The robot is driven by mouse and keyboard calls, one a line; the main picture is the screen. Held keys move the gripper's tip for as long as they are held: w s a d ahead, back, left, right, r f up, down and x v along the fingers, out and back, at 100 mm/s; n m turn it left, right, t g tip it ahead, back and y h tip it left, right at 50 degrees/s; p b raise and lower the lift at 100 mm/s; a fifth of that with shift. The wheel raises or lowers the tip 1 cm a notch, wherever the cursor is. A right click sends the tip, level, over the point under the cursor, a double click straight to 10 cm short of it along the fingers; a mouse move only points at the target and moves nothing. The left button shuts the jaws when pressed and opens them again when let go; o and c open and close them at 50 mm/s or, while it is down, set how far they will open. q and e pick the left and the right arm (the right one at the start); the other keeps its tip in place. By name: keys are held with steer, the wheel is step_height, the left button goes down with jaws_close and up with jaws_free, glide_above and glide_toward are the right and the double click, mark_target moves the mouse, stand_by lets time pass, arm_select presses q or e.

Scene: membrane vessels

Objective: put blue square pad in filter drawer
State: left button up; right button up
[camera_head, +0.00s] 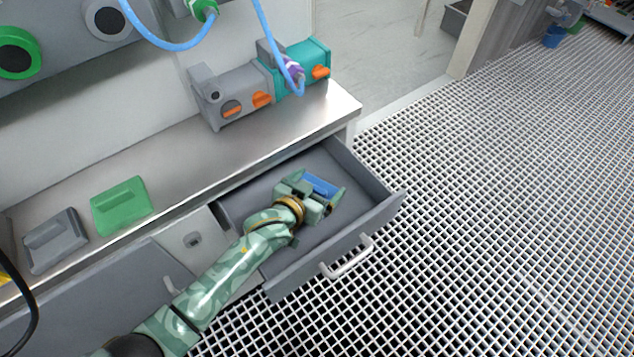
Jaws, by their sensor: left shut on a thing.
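The filter drawer (372,217) is pulled open below the steel counter, a grey box with a pale bar handle on its front. My left gripper (322,190) is over the inside of the drawer, shut on the blue square pad (321,184). The pad is partly hidden by the fingers. I cannot tell whether it touches the drawer floor. My right gripper is not in view.
A green pad (121,206) and a grey pad (56,241) lie on the steel counter (172,164) at the left. A grey and a teal pump unit (300,70) with orange knobs stand at the back. Grated floor (480,200) lies open at right.

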arm_select(q)
steer(key=shift+f, duration=0.4)
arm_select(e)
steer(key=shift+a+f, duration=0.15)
arm_select(q)
steer(key=o, duration=0.7)
steer(key=shift+r, duration=0.35)
steer(key=p+v, duration=0.2)
steer(key=v, duration=0.1)
steer(key=r+p+v, duration=0.1)
steer(key=p+v, duration=0.1)
steer(key=v, duration=0.2)
steer(key=shift+w+d, duration=0.1)
steer(key=shift+s, duration=0.35)
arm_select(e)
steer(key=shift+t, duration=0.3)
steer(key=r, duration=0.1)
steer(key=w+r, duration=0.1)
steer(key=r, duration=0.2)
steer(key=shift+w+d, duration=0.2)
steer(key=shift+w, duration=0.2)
